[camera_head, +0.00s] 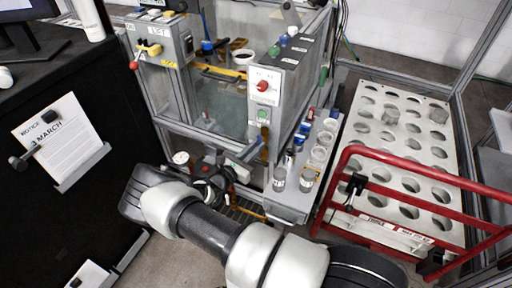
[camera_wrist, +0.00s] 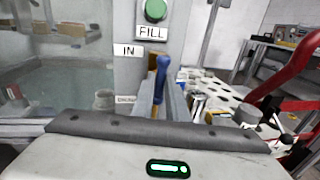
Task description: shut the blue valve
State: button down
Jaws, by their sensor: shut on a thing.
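The blue valve has an upright blue handle (camera_wrist: 161,72) in the middle of the wrist view, in front of the panel beside the "IN" label (camera_wrist: 127,50). My gripper (camera_wrist: 160,98) is shut on the blue handle, with its upper part showing above the fingers. In the head view my gripper (camera_head: 250,151) reaches to the front of the machine, low and left of the panel's lower corner. The valve's body and lower stem are hidden behind my gripper.
A green button (camera_wrist: 156,11) marked FILL sits above the handle. A red knob (camera_head: 263,86) is on the same panel. A shelf with cups and jars (camera_head: 307,175) stands to the right, then a red rail (camera_head: 415,190) before a white rack (camera_head: 400,125).

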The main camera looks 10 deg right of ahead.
jog(key=shift+m, duration=0.3)
jog(key=m+y+p, duration=0.1)
jog(key=m+p, duration=0.2)
jog(key=m, duration=0.2)
jog(key=m+y+p, duration=0.1)
jog(key=m+p, duration=0.3)
jog(key=m, duration=0.1)
jog(key=m+y+p, duration=0.2)
jog(key=m+p, duration=0.1)
jog(key=m, duration=0.1)
jog(key=shift+s+d+r+m+t+p, duration=0.2)
jog(key=shift+r+m+t+p, duration=0.1)
jog(key=shift+m+p, duration=0.1)
jog(key=shift+w+f, duration=0.1)
dwell(0.4)
jog(key=c, duration=1.7)
grip_release()
jog(key=shift+c, duration=0.2)
